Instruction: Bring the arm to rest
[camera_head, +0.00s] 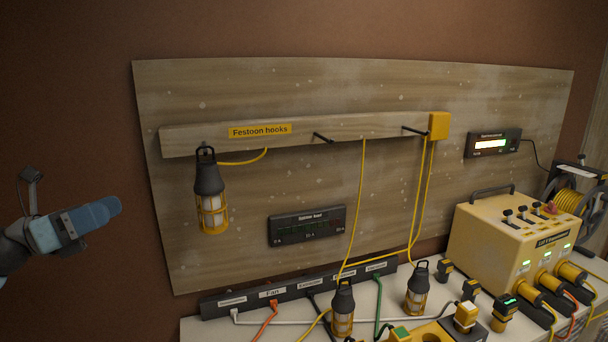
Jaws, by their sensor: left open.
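My left gripper (112,207) is at the left edge of the head view, on an arm that comes in from the left. It points right, is open and holds nothing that I can see. It is in front of the bare brown wall, left of the wooden board (400,90) and apart from the hanging lantern (209,180). My right gripper is not in view.
The lantern hangs from the left hook on the rail labelled Festoon hooks (345,127). Two more lanterns (343,310) (417,290) stand on the bench below, among cables, a labelled socket strip (215,306) and a yellow power box (490,240). Space around the left gripper looks clear.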

